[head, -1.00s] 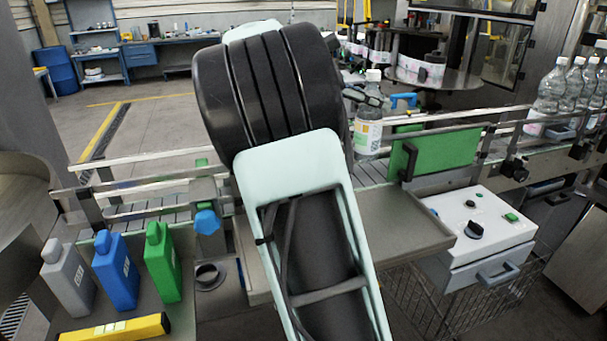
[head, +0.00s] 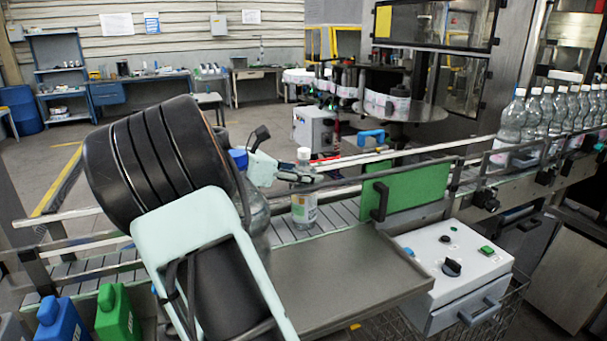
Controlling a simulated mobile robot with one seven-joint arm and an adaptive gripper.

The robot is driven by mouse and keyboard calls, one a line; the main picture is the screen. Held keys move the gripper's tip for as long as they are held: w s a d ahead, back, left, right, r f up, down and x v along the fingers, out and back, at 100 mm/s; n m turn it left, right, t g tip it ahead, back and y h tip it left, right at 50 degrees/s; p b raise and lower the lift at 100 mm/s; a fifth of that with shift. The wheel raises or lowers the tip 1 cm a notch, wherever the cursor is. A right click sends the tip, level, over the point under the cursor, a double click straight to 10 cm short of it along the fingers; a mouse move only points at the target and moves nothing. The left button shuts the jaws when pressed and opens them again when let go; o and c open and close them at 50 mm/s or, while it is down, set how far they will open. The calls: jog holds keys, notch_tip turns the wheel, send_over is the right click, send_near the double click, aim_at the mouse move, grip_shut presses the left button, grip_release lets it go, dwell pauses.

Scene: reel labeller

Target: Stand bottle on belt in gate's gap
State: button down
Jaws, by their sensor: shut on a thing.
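My gripper (head: 312,179) is shut on a clear bottle (head: 304,208) with a white cap and a printed label. The bottle is upright over the slatted belt (head: 342,213), left of the green gate panel (head: 418,190) with its black handle. I cannot tell whether its base touches the belt. My arm comes from the lower left and hides part of the belt and rails.
A larger clear bottle with a blue cap (head: 239,158) is partly hidden behind my arm. Several clear bottles (head: 535,118) stand in a row at the right. A bare metal tray (head: 345,275) and a white control box (head: 455,262) are in front of the belt.

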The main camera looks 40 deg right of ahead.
jog(key=shift+r, duration=0.1)
jog(key=c, duration=1.3)
grip_release()
jog(key=shift+a, duration=0.1)
jog(key=b+v, duration=0.1)
jog(key=v, duration=1.1)
